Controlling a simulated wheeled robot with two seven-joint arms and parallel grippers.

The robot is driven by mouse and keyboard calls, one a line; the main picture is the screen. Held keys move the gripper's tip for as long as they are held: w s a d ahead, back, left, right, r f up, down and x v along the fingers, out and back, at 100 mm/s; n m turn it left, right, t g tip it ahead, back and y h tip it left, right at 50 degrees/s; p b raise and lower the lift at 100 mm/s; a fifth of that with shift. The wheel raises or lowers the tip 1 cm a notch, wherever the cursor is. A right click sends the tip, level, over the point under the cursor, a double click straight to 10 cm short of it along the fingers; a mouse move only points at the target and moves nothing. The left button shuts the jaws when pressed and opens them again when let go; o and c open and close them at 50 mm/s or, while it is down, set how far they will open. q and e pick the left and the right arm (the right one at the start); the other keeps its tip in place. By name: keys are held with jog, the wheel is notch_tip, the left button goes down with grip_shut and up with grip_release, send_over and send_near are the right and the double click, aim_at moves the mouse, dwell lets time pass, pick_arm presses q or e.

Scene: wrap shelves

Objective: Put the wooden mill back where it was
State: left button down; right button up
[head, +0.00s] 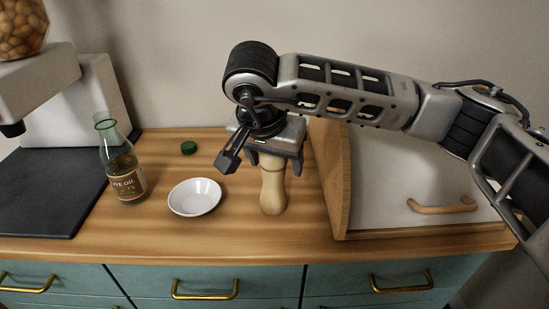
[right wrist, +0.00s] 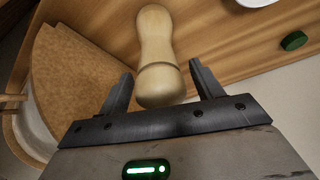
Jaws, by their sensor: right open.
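The wooden mill (head: 272,188) is pale, waisted and upright on the wooden counter, between the white dish and the bread-box-like unit. It also shows in the right wrist view (right wrist: 155,50). My right gripper (head: 280,160) is over the top of the mill, with its fingers pointing down. In the right wrist view its two fingers (right wrist: 167,85) are spread apart, one on each side of the mill's head, with gaps visible on both sides. The gripper hides the mill's top in the head view. My left gripper is not in view.
A white dish (head: 194,197) stands left of the mill, with a green cap (head: 188,147) behind it. An olive oil bottle (head: 121,165) stands farther left, near a grey machine (head: 75,95). The wood-sided box (head: 400,185) with a handle is close on the right. The counter's front strip is clear.

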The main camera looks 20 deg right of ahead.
jog(key=v, duration=1.2)
